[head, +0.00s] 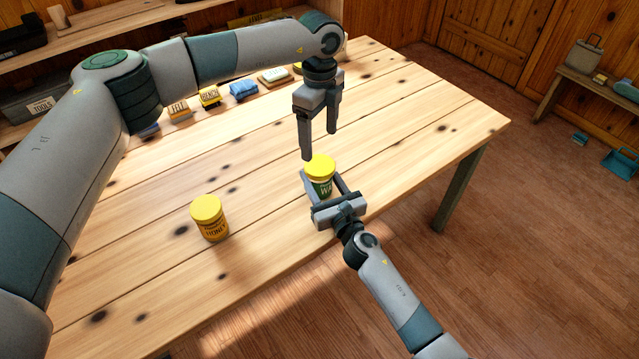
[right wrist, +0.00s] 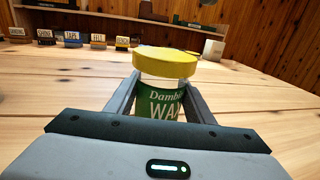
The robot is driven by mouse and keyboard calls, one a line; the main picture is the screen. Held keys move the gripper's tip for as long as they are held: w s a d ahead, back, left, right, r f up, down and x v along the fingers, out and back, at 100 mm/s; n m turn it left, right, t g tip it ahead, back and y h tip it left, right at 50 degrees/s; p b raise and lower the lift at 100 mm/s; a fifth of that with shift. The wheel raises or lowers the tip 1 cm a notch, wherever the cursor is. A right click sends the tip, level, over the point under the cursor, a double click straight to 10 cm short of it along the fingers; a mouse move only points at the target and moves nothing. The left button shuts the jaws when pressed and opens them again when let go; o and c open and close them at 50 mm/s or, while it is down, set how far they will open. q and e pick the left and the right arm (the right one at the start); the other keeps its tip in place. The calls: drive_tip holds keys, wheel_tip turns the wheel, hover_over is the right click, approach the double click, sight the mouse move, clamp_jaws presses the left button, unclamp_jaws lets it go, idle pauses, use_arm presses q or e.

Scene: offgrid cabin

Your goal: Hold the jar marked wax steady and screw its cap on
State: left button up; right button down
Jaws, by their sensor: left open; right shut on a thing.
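In the right wrist view the jar (right wrist: 162,105) shows "WAX" on that label. A yellow cap (head: 319,164) sits on top of the jar; in the right wrist view the cap (right wrist: 166,62) looks about level. I cannot tell how tight it is. My right gripper (head: 323,181) is shut around the jar's body from the front. My left gripper (head: 319,145) points down with open fingers, above and apart from the cap, and holds nothing.
A yellow-capped honey jar (head: 209,218) stands on the table (head: 400,110) to the left. Several small labelled blocks and a blue cloth (head: 243,90) line the back edge. The table's right side is clear. A bench (head: 575,88) stands at the far right.

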sight(319, 165)
idle(0.4)
use_arm(q)
drive_tip(key=shift+f, duration=4.05)
